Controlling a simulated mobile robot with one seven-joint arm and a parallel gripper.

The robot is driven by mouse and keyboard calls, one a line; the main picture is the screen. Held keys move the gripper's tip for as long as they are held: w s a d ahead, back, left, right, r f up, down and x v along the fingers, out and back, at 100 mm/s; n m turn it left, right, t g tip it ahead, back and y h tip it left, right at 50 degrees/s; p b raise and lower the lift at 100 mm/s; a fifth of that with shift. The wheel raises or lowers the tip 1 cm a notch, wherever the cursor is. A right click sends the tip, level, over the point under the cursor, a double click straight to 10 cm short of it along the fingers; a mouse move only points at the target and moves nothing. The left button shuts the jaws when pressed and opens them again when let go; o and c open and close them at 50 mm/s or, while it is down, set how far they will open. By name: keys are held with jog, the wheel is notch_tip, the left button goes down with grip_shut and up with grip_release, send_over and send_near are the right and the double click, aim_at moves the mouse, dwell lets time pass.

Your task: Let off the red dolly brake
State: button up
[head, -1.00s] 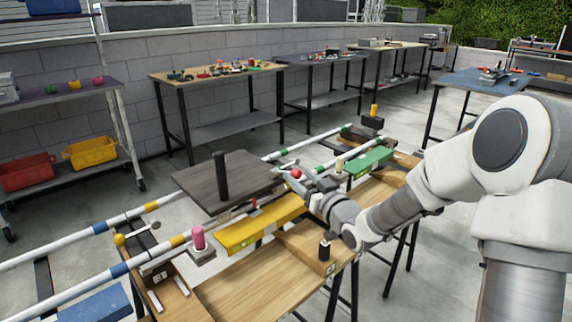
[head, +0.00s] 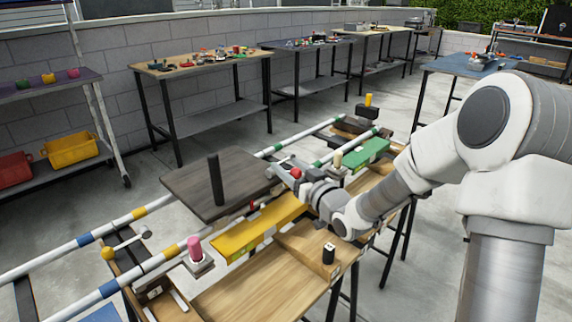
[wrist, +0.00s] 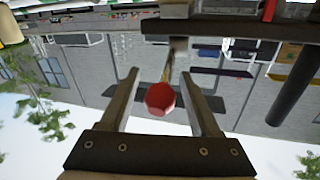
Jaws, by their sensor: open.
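The red ball knob (head: 296,173) sits beside the right corner of the dark dolly board (head: 190,180), which rests on the white rails and carries a black post (head: 215,178). My gripper (wrist: 160,74) is at the knob. In the wrist view the red knob (wrist: 160,98) shows between the two spread fingers, with a visible gap on each side, at the end of a thin rod. The fingers are open and seem not to touch it. In the head view my gripper hides part of the knob's surroundings.
A green block (head: 368,153) and cream peg (head: 336,159) lie beyond my gripper. Work tables line the wall.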

dwell(0.3)
grip_shut()
dwell(1.3)
